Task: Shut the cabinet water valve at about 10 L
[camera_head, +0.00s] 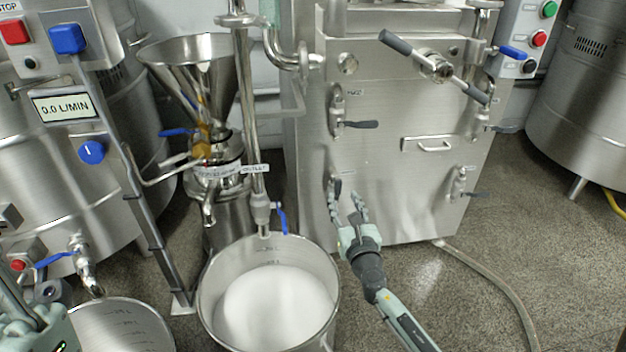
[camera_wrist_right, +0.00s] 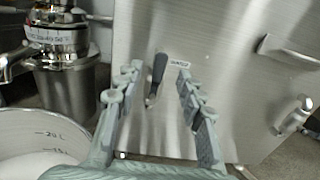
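A valve with a dark lever (camera_head: 335,184) sits low on the left of the steel cabinet front (camera_head: 400,110). A steel bucket (camera_head: 208,305) holds white contents (camera_head: 275,308). The wrist view shows its 20 L mark (camera_wrist_right: 48,134) above the contents. My left gripper (camera_head: 30,325) is partly cut off at lower left; its fingers are unclear.
A pipe with a blue lever (camera_head: 282,218) ends over the bucket. The mill's funnel (camera_head: 190,65) stands behind. A display (camera_head: 63,106) reads 0.0 L/MIN. Other cabinet levers (camera_head: 361,124) point sideways. A second vessel (camera_head: 125,325) is at lower left. A hose (camera_head: 500,280) crosses the floor.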

